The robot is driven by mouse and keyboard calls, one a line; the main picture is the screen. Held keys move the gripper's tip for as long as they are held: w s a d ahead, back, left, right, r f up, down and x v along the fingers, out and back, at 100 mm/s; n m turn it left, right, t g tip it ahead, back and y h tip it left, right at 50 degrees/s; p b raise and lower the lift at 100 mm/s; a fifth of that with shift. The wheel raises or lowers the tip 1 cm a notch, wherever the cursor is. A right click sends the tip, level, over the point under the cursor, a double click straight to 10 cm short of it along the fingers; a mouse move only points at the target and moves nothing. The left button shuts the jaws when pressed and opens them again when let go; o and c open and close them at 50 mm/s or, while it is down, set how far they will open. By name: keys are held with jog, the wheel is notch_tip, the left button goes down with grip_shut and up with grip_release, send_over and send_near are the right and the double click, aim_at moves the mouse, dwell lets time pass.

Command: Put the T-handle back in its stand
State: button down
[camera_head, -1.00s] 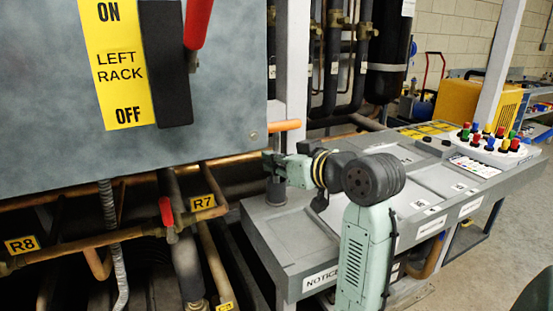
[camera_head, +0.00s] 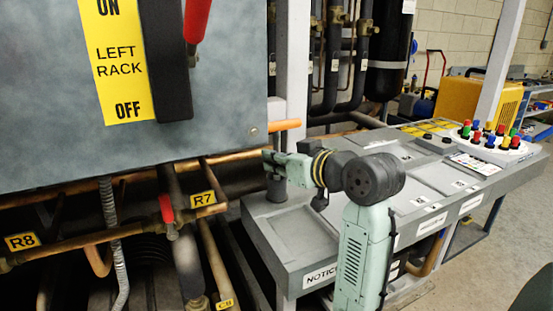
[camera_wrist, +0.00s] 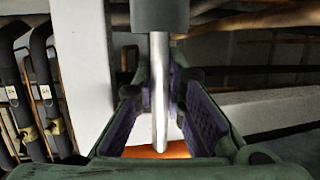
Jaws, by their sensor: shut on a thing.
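The T-handle has an orange crossbar (camera_head: 285,126) and a silver shaft (camera_wrist: 159,95). In the head view the crossbar lies level just above my gripper (camera_head: 270,158). In the wrist view the shaft runs between the two fingers of my gripper (camera_wrist: 160,108), and the crossbar (camera_wrist: 158,151) shows at the bottom. My gripper is shut on the shaft. The stand is a dark upright cylinder (camera_head: 276,188) on the grey bench, directly below my gripper. In the wrist view the shaft meets the dark cylinder (camera_wrist: 160,14); how deep it sits is hidden.
The grey bench (camera_head: 270,225) extends right, with a round tray of coloured knobs (camera_head: 492,138) at its far end. The LEFT RACK cabinet (camera_head: 60,90) and copper pipes stand close on the left. A light post (camera_head: 290,60) rises behind the stand.

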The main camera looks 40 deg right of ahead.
jog(key=c, duration=1.6)
grip_release()
jog(key=shift+s, duration=0.1)
jog(key=v, duration=1.2)
